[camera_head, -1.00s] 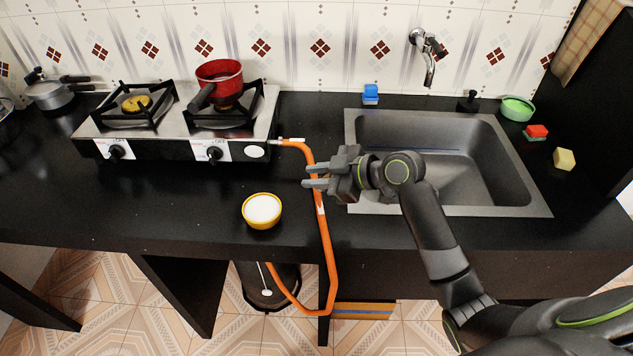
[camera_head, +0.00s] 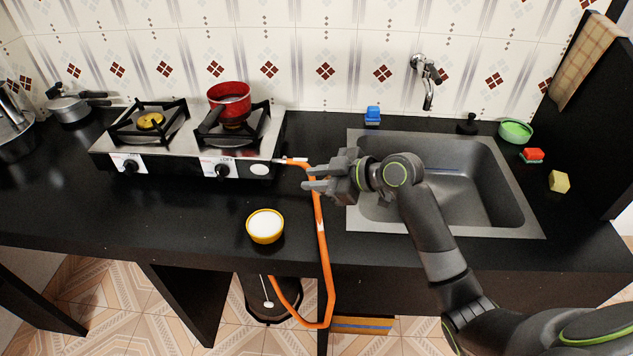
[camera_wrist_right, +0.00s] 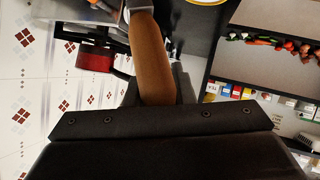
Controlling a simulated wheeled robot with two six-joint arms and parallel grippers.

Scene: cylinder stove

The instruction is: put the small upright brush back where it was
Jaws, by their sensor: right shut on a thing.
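My right gripper (camera_head: 308,184) is over the counter, just left of the sink, and appears shut around the upper part of the orange hose (camera_head: 322,245). In the right wrist view a brown-orange tube (camera_wrist_right: 151,60), seemingly this hose, runs between the dark fingers. A small blue item (camera_head: 373,115) stands on the counter behind the sink; it may be the small upright brush, but its shape is too small to be sure. My left gripper is not in view.
A stove (camera_head: 103,159) with a red pot (camera_head: 229,98) stands at the left. A yellow bowl (camera_head: 265,227) sits near the front edge. Right are the sink (camera_head: 520,215), a green bowl (camera_head: 516,131) and sponges (camera_head: 559,182). The counter left of the bowl is clear.

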